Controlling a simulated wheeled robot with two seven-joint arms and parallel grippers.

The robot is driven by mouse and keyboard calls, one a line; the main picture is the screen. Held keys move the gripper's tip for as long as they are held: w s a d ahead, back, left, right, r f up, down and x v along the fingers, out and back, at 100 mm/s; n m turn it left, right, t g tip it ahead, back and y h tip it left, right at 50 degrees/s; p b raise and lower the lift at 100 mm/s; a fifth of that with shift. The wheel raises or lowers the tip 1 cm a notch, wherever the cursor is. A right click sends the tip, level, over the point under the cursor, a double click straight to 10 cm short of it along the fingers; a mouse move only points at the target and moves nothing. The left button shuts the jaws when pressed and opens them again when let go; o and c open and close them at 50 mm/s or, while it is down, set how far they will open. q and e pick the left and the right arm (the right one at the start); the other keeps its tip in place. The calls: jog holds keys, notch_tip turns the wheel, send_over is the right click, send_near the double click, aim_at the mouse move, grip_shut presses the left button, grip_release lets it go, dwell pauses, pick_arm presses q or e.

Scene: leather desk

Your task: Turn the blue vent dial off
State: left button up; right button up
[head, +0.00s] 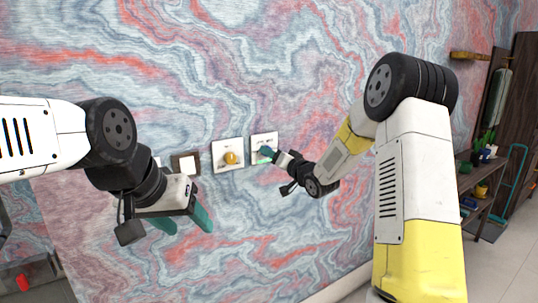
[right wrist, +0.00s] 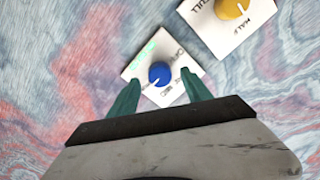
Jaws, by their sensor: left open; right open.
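The blue vent dial (right wrist: 159,73) is a round knob on a white wall plate (right wrist: 139,67) with a green strip and dark lettering, partly readable as "MED". Its white pointer mark faces the lower left in the right wrist view. My right gripper (right wrist: 161,78) is open, one teal finger on each side of the dial; I cannot tell whether they touch it. In the head view my right gripper (head: 268,153) is at the plate (head: 263,138) and largely hides the dial. My left gripper (head: 183,220) is open and empty, lower left of the plates.
A white plate with a yellow knob (head: 230,158) is just left of the dial's plate. A brown-framed switch (head: 186,163) is farther left, partly near my left arm. A shelf with pots (head: 485,155) stands at far right. The wall below the plates is bare.

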jog(key=shift+x, duration=1)
grip_shut()
